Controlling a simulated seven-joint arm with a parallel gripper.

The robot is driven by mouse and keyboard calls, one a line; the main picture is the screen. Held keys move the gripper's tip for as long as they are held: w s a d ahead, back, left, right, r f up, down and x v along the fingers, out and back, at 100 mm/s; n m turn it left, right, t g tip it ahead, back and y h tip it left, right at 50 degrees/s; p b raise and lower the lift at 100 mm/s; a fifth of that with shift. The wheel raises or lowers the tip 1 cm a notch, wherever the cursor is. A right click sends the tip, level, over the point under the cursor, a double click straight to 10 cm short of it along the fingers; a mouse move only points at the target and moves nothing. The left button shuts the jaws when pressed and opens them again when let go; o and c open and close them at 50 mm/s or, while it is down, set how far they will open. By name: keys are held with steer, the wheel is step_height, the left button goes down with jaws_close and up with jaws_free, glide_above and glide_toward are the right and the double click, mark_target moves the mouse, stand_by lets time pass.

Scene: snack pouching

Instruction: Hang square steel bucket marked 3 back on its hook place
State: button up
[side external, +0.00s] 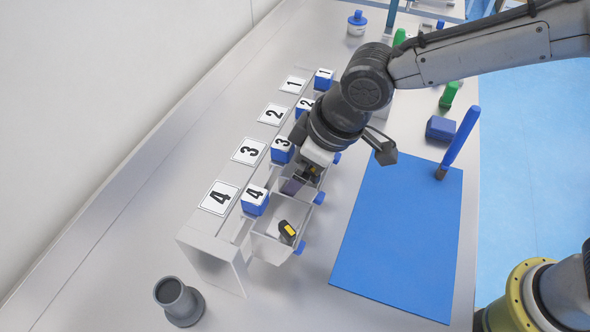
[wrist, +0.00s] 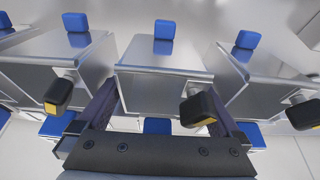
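The steel bucket at place 3 (side external: 292,186) is below the blue block marked 3 (side external: 282,150) in the side view, partly hidden by my wrist. In the wrist view the bucket (wrist: 165,92) fills the middle, its blue knob (wrist: 164,29) at the top. My gripper (wrist: 165,100) has one finger along each side wall, and they look pressed against it. A black and yellow piece (wrist: 198,108) shows at the bucket's right. The label card 3 (side external: 249,151) lies behind on the rack top. Whether the bucket sits on its hook is hidden.
Bucket 4 (side external: 266,222) hangs close by, with a black and yellow piece (side external: 287,231) inside. Neighbouring buckets flank both fingers closely in the wrist view. A grey cup (side external: 172,294) stands at lower left. A blue mat (side external: 395,245) lies bare at right, with a blue-handled brush (side external: 460,137) at its far edge.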

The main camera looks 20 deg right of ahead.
steer(key=shift+r, duration=0.1)
steer(key=v, duration=1.3)
steer(key=shift+r, duration=0.35)
steer(key=shift+d, duration=0.2)
steer(key=d+r+m+t+h, duration=0.1)
steer(key=d+r+m, duration=0.15)
steer(key=d, duration=0.75)
steer(key=d+r+m+t, duration=0.2)
steer(key=d+r, duration=0.1)
steer(key=d, duration=0.6)
steer(key=s+d+f+m+h, duration=0.1)
steer(key=s+d+f+m, duration=0.1)
steer(key=s+d+f, duration=0.3)
steer(key=s+d+f+m+h, duration=0.1)
steer(key=s+d+f, duration=0.4)
steer(key=s, duration=0.5)
steer(key=shift+d+m+g, duration=0.3)
steer(key=shift+d+m, duration=0.45)
steer(key=shift+d, duration=0.2)
